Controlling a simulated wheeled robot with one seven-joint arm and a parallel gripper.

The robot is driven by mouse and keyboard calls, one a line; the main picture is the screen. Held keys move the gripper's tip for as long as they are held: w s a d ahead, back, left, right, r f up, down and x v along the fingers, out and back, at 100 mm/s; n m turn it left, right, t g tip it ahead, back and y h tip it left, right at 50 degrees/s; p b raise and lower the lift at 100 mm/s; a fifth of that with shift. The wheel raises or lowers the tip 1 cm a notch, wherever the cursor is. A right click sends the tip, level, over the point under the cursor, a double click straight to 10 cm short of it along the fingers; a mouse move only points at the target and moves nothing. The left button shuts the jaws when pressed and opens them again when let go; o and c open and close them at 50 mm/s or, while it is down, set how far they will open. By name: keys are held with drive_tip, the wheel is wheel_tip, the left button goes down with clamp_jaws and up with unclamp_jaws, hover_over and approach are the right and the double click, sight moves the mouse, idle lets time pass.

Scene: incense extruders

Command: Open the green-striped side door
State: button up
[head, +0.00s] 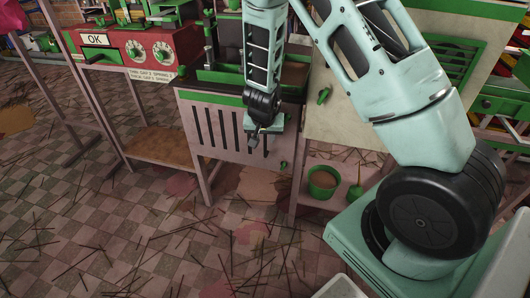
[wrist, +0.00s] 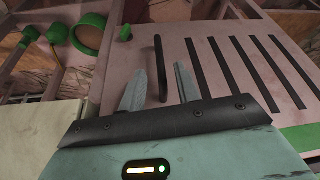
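The side door (head: 205,135) is a pale pinkish panel with dark vertical slots and a green stripe along its top; it looks shut. It also shows in the wrist view (wrist: 205,60). A dark upright bar handle (wrist: 160,68) stands on the door beside the slots. My gripper (head: 254,138) is in front of the door's right part in the head view. In the wrist view my gripper (wrist: 158,85) is open, with one finger to each side of the handle. Neither finger visibly touches the handle. The handle is hidden by my gripper in the head view.
A red machine (head: 130,45) with dials stands to the left. A green pot (head: 323,181) sits on a low shelf to the right. A small green knob (wrist: 125,33) is near the door's lower corner. Thin sticks litter the tiled floor (head: 120,235) in front.

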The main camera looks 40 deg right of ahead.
sight(265, 144)
drive_tip(key=b+x, duration=0.2)
drive_tip(key=x, duration=0.4)
drive_tip(key=shift+f, duration=0.15)
clamp_jaws()
